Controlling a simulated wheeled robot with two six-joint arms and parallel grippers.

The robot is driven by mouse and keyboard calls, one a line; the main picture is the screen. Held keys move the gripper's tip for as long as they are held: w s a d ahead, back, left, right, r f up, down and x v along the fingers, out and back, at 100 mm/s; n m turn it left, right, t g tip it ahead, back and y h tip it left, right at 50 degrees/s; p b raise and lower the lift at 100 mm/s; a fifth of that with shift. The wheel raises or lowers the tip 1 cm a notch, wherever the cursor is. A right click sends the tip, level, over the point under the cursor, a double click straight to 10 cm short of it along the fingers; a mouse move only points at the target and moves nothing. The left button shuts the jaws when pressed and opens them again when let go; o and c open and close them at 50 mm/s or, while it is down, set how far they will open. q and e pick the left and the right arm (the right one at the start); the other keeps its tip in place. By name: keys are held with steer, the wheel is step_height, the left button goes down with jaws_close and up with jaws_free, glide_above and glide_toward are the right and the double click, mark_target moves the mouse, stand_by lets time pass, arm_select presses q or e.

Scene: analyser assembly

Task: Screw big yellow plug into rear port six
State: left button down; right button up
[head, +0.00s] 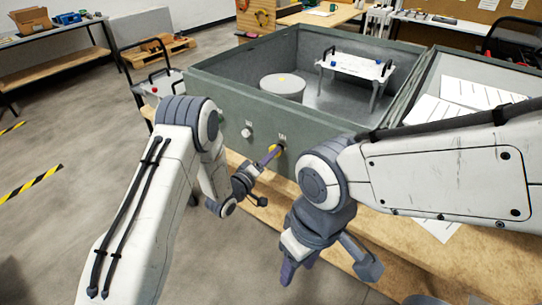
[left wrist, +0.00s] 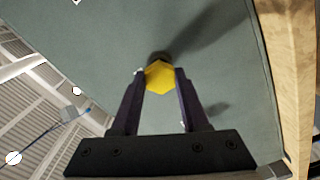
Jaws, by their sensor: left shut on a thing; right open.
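The big yellow plug (left wrist: 160,77) sits between the two finger tips of my left gripper (left wrist: 157,92), with its hexagonal head facing the wrist camera. In the head view the plug (head: 278,149) shows as a small yellow patch at the grey-green wall of the analyser box (head: 220,104). My left gripper (head: 270,157) is shut on it and points at that wall. A dark round edge shows behind the plug in the wrist view; the port itself is hidden. My right gripper (head: 326,268) is open and empty, low in front of the workbench.
A white knob (head: 247,133) sticks out of the same wall, left of the plug. The box holds a grey cylinder (head: 282,87) and a small white table (head: 355,67). The wooden workbench (head: 400,262) extends below; papers (head: 470,88) lie right.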

arm_select(q)
steer(key=shift+d+b, duration=0.1)
steer(key=shift+b, duration=0.3)
stand_by(0.7)
steer(key=shift+w+d+b, duration=0.4)
steer(key=shift+w, duration=0.15)
stand_by(1.2)
